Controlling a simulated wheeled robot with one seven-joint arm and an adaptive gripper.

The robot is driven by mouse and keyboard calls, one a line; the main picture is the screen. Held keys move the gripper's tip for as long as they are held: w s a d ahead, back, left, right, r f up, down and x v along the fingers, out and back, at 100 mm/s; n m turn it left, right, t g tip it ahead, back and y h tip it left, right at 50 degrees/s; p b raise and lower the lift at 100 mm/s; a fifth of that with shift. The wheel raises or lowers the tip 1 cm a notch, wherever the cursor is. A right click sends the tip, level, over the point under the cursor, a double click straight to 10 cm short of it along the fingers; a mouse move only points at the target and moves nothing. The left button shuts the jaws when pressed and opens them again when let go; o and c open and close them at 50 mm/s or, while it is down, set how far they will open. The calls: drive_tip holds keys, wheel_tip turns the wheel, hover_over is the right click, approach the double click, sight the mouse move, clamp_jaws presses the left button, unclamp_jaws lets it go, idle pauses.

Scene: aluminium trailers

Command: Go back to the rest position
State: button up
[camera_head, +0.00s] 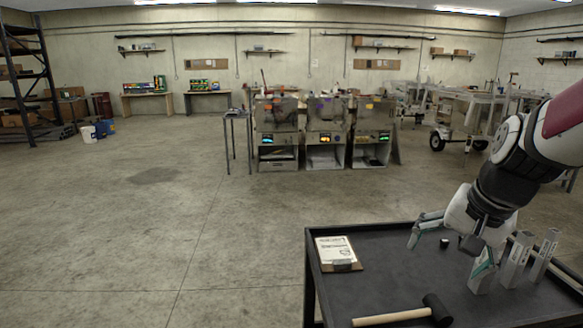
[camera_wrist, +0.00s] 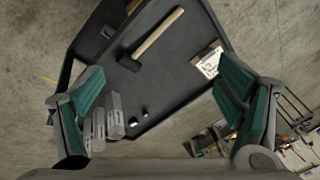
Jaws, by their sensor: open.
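My gripper (camera_head: 447,243) hangs from my arm over the dark cart table at the lower right of the head view. Its two fingers are spread wide with nothing between them. In the wrist view the gripper (camera_wrist: 165,115) shows its green-padded fingers at left and right, apart and empty. Below them lies the black table top (camera_wrist: 170,75).
On the table (camera_head: 390,290) are a clipboard (camera_head: 336,252), a mallet (camera_head: 405,315), a small black cube (camera_head: 444,243) and several upright grey metal blocks (camera_head: 515,260) close to my gripper. Workstations (camera_head: 325,130) stand behind. The floor at left is clear.

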drive_tip(key=s+a+r+n+t, duration=0.1)
drive_tip(key=s+a+r+n, duration=0.25)
drive_tip(key=s, duration=0.45)
drive_tip(key=s+a+r+n, duration=0.2)
drive_tip(key=s+a+n, duration=0.25)
drive_tip(key=s, duration=0.45)
drive_tip(key=w+f+g+b, duration=0.2)
drive_tip(key=w+f+b, duration=0.1)
drive_tip(key=f+b, duration=1.55)
drive_tip(key=w+f+g+b, duration=0.3)
drive_tip(key=f+b, duration=1.3)
drive_tip(key=f, duration=0.5)
wheel_tip(320, 180, up, 26)
drive_tip(key=t+p, duration=0.4)
drive_tip(key=p, duration=2)
drive_tip(key=shift+s+a+h, duration=0.15)
drive_tip(key=shift+s+h, duration=0.1)
drive_tip(key=shift+h, duration=0.05)
